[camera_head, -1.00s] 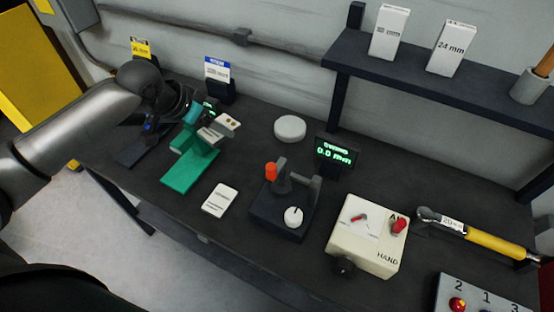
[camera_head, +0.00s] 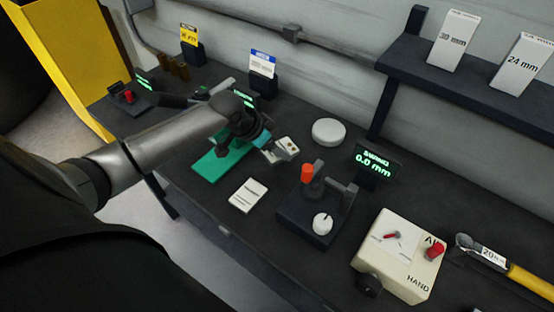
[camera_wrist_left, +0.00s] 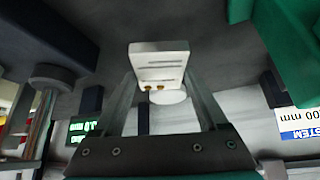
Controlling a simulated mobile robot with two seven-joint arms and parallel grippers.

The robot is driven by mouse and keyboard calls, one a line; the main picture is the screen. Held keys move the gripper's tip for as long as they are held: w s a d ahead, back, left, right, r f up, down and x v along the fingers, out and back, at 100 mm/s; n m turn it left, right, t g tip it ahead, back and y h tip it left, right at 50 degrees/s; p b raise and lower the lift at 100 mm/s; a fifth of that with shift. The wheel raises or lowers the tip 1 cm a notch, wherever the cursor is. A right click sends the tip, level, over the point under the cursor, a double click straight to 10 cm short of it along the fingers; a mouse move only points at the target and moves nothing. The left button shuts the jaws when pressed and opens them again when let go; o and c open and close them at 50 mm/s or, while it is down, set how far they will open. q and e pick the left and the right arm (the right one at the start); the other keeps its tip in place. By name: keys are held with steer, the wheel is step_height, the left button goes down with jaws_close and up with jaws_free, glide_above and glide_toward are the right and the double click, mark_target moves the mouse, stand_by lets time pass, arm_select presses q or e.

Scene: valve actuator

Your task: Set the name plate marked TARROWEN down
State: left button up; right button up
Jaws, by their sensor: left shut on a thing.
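My left gripper (camera_head: 271,151) is shut on a small white plate (camera_head: 287,147) with two brass-coloured spots. The wrist view shows the held plate (camera_wrist_left: 158,65) between the two fingertips, with dark lines of marking on its face; I cannot read them. The plate is over the bench to the right of the green stand (camera_head: 215,167), and looks raised above the surface. A white card (camera_head: 248,195) with small dark print lies flat on the bench in front of it; its print is too small to read. My right gripper is not in view.
A dark fixture with a red knob (camera_head: 307,173) stands right of the held plate. A white round disc (camera_head: 328,132) and a green-lit display (camera_head: 374,163) are behind it. A cream control box (camera_head: 400,250) is at the front right. Bare bench lies between card and fixture.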

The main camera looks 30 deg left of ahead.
mark_target(276, 157)
arm_select(q)
steer(key=shift+f+b, duration=0.4)
steer(key=shift+f, duration=2.05)
steer(key=o, duration=1.4)
steer(key=shift+f, duration=0.1)
steer(key=shift+s+a+r, duration=0.1)
steer(key=shift+r, duration=0.3)
steer(key=shift+p+v, duration=1.35)
steer(key=shift+v, duration=4.4)
steer(key=shift+f, duration=0.1)
